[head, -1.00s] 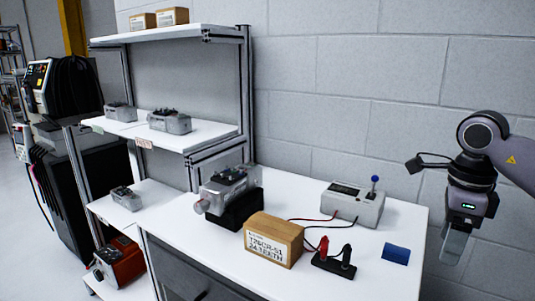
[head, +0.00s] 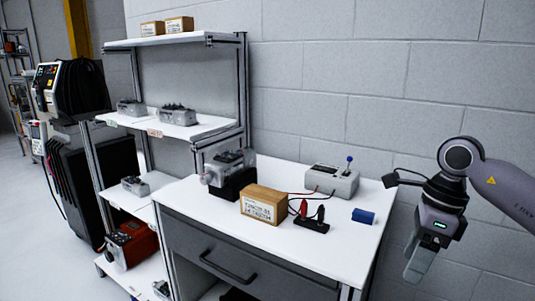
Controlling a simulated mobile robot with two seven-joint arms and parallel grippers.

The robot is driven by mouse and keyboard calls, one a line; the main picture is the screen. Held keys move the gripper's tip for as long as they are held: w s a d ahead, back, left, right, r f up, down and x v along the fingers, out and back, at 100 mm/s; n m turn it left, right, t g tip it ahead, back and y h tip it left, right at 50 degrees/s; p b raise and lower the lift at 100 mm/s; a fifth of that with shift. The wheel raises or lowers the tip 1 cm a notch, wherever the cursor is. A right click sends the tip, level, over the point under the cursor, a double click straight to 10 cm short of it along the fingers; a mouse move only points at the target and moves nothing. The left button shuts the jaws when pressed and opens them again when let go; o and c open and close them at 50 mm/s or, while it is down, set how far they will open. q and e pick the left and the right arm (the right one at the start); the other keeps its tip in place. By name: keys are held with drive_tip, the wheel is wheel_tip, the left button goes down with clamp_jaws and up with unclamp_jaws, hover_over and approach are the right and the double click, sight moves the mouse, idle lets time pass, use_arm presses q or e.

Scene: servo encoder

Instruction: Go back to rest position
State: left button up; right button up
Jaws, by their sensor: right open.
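My right gripper (head: 419,262) hangs at the right of the head view, off the right edge of the table (head: 354,238). It points down, is open and holds nothing that I can see. It is apart from everything on the table. My left gripper is not in view. On the table a grey servo encoder unit (head: 228,160) sits on a black stand (head: 233,184). A grey tester box with a blue-tipped lever (head: 331,181) stands behind, with wires to a black base with red and black clips (head: 311,222).
A small blue block (head: 363,216) lies near the table's right edge. An orange-red case (head: 132,244) sits low on the left. A block wall (head: 330,70) stands behind. A drawer (head: 236,257) is under the table.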

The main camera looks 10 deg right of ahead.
drive_tip(key=s+a+f+m+t+y, duration=0.1)
drive_tip(key=a+f+m+t+y, duration=0.15)
drive_tip(key=a+m+y, duration=0.6)
drive_tip(key=s+a+f+m+t+y, duration=0.1)
drive_tip(key=s+a+m+t+y, duration=0.2)
drive_tip(key=a+y, duration=0.95)
drive_tip(key=w+d+f+m+t+h, duration=0.1)
drive_tip(key=d+f+m+t+h, duration=0.1)
drive_tip(key=f+m+t+h, duration=0.75)
drive_tip(key=w+d+f+m+t+h, duration=0.1)
drive_tip(key=d+f+m+t+h, duration=0.15)
drive_tip(key=m+h, duration=0.75)
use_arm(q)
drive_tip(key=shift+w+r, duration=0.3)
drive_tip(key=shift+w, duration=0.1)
use_arm(e)
drive_tip(key=s+d+f+m+g+h, duration=0.1)
drive_tip(key=s+d+f+m+g, duration=0.1)
drive_tip(key=s+f+m, duration=0.4)
drive_tip(key=s+d+f+m+g, duration=0.3)
drive_tip(key=s+f+m+g, duration=0.2)
drive_tip(key=f, duration=0.5)
drive_tip(key=shift+s+f+m+h, duration=0.25)
drive_tip(key=shift+s+m+h, duration=0.1)
drive_tip(key=shift+s+m, duration=0.8)
